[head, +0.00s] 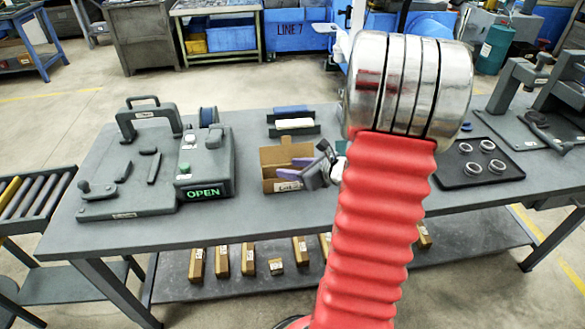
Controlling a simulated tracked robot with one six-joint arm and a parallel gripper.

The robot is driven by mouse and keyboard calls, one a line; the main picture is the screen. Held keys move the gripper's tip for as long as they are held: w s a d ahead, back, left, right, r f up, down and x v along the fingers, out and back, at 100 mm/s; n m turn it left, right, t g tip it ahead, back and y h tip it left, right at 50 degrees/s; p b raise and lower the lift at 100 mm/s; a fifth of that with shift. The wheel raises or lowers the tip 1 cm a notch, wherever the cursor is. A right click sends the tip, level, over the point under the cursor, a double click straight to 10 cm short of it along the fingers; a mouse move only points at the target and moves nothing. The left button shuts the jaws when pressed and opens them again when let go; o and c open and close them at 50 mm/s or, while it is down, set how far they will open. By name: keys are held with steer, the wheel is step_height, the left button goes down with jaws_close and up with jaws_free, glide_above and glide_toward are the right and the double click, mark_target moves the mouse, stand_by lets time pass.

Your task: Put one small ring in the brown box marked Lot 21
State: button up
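An open brown box (268,184) stands near the middle of the table, its flaps up. A white label on its front starts with "Lot"; the number is too small to read. My gripper (309,171) has purple fingers, which are over the box's right side, pointing left. The fingers are small in view and partly overlap, so I cannot tell whether they are apart or hold a ring. Several small silver rings (488,146) lie spaced apart on a black tray (463,181) at the right of the table. The inside of the box is mostly hidden.
A grey fixture with a green "OPEN" display (204,192) stands at the left of the table (240,209). Dark holders (293,131) with a blue and a white block stand behind the box. A grey press-like device (530,95) is at the far right. My red arm hides the middle right.

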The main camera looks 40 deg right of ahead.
steer(key=shift+s, duration=0.1)
steer(key=shift+r, duration=0.45)
steer(key=v, duration=1.2)
steer(key=shift+r, duration=0.2)
steer(key=w+a+r+n+g+y, duration=0.2)
steer(key=a+n+g+y, duration=0.3)
steer(key=a+n, duration=1.3)
steer(key=s+a+r+n+g+h, duration=0.1)
steer(key=s+a+r+n+h, duration=0.2)
steer(key=a+n, duration=0.4)
steer(key=s+a+r+n+h, duration=0.2)
steer(key=s+a+r+n, duration=0.1)
steer(key=a+n, duration=0.5)
steer(key=shift+s+n+g+h, duration=0.4)
steer(key=shift+s+n, duration=0.3)
steer(key=shift+n, duration=0.4)
